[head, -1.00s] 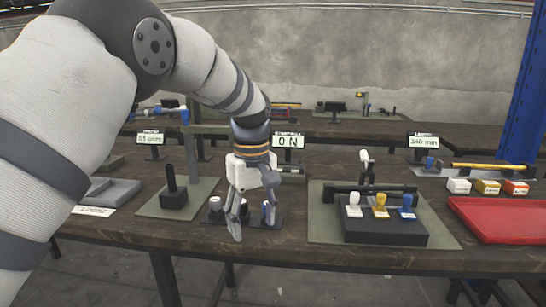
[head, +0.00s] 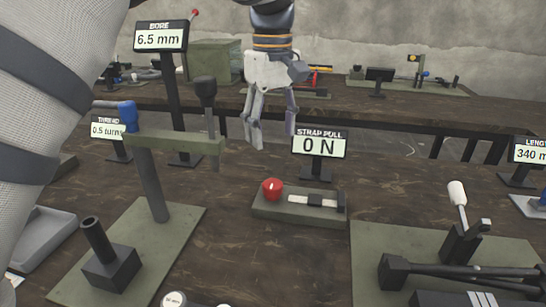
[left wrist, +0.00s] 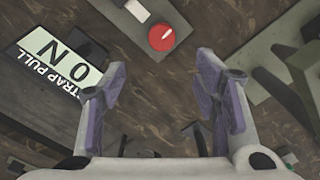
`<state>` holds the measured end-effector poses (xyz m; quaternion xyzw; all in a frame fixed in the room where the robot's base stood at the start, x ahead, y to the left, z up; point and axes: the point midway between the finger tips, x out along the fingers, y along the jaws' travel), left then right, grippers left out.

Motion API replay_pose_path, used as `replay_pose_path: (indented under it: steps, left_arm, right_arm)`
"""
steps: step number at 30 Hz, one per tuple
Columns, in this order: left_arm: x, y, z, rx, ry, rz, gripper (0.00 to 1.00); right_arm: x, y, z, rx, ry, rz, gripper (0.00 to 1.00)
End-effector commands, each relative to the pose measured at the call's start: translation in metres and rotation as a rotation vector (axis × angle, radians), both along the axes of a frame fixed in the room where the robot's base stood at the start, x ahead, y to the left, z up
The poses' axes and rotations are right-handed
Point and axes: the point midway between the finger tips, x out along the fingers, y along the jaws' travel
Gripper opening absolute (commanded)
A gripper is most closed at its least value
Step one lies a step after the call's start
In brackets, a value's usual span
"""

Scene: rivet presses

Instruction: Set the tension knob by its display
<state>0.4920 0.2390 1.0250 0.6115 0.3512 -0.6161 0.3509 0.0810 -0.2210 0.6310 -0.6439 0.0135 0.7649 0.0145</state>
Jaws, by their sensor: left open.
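The red tension knob (head: 272,189) sits on the left end of a low grey-green block (head: 300,208) with a white sliding strip beside it. A pale pointer mark shows on the knob's top. The display (head: 320,146) behind it reads STRAP PULL, 0 N. My left gripper (head: 268,138) is open and empty in the air above the block, left of the display. In the left wrist view the knob (left wrist: 161,37) lies beyond and between the open fingers (left wrist: 165,85), apart from them. The display (left wrist: 55,62) shows there at the left. My right gripper is not in view.
A press stand (head: 155,185) with a blue-topped lever and a BORE display (head: 160,38) of 6.5 mm stand left. A THREAD display (head: 108,129) reads 0.5 turns. A lever fixture (head: 460,240) stands at right. Bare table lies around the knob's block.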

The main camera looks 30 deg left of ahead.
Motion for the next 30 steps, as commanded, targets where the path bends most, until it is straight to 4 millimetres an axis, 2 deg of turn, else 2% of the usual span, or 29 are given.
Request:
replay_pose_path:
  steps: [2, 5, 12, 15, 18, 21, 29, 30]
  left_arm:
    - [0.000, 0.000, -0.001, 0.001, 0.001, 0.000, 0.56]
    - [-0.001, -0.001, -0.015, -0.001, 0.004, 0.001, 0.56]
    - [-0.002, 0.000, -0.080, 0.000, 0.012, 0.001, 0.56]
    - [-0.002, 0.000, -0.102, -0.001, 0.011, 0.001, 0.56]
    - [-0.001, 0.000, -0.116, 0.000, 0.007, 0.001, 0.56]
    - [-0.001, -0.001, -0.121, -0.001, 0.003, 0.000, 0.56]
    - [-0.001, -0.001, -0.120, 0.000, -0.002, 0.001, 0.56]
    - [-0.001, 0.000, -0.120, 0.000, -0.002, 0.001, 0.47]
  right_arm:
    - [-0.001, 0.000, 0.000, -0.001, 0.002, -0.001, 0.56]
    - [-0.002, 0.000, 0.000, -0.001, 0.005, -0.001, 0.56]
    - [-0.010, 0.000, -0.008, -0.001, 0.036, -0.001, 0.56]
    - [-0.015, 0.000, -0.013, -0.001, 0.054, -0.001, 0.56]
    - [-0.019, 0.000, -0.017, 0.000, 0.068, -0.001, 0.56]
    - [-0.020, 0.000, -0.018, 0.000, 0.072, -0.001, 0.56]
    - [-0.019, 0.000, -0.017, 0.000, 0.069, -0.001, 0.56]
    - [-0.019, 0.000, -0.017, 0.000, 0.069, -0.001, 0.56]
